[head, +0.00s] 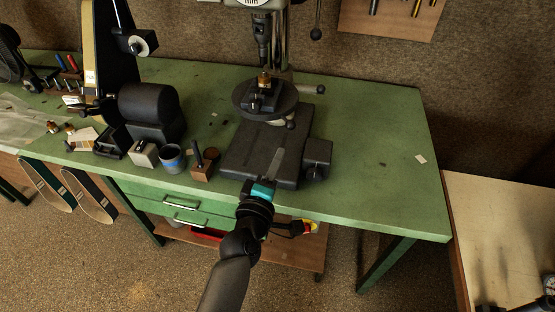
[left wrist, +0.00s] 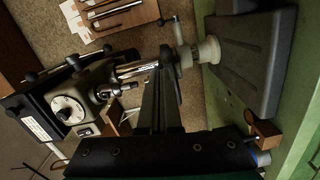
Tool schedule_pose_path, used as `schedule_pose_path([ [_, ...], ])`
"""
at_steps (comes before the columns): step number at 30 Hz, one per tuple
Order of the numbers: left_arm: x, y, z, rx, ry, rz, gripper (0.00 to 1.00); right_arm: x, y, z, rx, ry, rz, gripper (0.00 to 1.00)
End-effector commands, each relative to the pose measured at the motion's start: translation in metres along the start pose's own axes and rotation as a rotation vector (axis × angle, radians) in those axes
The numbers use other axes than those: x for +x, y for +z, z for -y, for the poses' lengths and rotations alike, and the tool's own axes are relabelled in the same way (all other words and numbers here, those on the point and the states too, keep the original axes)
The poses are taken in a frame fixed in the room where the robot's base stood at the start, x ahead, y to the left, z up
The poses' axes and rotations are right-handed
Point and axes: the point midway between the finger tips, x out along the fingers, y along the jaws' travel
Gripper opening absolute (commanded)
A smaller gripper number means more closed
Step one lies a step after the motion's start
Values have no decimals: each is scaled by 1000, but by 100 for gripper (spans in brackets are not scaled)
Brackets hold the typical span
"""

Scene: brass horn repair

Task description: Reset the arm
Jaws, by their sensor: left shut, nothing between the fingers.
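My left arm comes up from the bottom middle of the head view. Its gripper (head: 279,156) is shut and empty, with its thin fingers pointing away over the dark base of the drill press (head: 240,152). In the left wrist view the shut fingers (left wrist: 164,72) point toward the drill press (left wrist: 72,105), which appears turned on its side. The round press table (head: 243,102) is beyond the fingertips and carries a small dark vise (head: 264,97). I cannot tell the exact height of the fingers above the base. My right gripper is not in view.
The green workbench (head: 385,150) has clear room on its right. A black cylinder-shaped machine (head: 148,103), a blue-rimmed cup (head: 172,158) and a wooden block (head: 204,168) stand left of the press. A pale table (head: 500,215) is at the right.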

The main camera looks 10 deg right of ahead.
Motion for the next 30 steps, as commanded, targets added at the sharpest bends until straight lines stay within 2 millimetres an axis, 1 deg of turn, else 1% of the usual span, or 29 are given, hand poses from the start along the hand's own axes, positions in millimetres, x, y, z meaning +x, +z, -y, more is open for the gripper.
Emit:
schedule_pose_path([
  [1,0,0,0,0,0,0,0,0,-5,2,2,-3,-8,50],
  [4,0,0,0,0,0,0,0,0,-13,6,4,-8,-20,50],
  [10,0,0,2,3,-4,0,0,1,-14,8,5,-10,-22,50],
  [11,-1,0,6,7,-9,1,0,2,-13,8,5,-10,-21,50],
  [12,-2,1,14,17,-21,4,0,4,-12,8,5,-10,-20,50],
  [14,-5,4,36,47,-55,12,0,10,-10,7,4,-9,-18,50],
  [17,-16,11,94,131,-147,38,0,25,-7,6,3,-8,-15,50],
  [18,-23,13,123,173,-194,53,0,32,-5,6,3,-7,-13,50],
  [20,-36,18,168,241,-267,82,0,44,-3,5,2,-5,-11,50],
  [21,-47,21,198,287,-316,104,0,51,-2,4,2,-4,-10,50],
  [23,-64,25,241,355,-388,141,0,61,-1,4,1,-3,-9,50],
  [24,-77,27,269,397,-436,168,0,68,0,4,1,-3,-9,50],
  [26,-98,31,310,461,-505,212,0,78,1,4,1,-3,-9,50],
  [27,-114,33,337,502,-551,244,0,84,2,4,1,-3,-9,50],
  [29,-139,36,376,562,-619,296,0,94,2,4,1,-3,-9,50],
  [30,-158,38,401,601,-663,334,0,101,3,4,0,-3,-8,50],
])
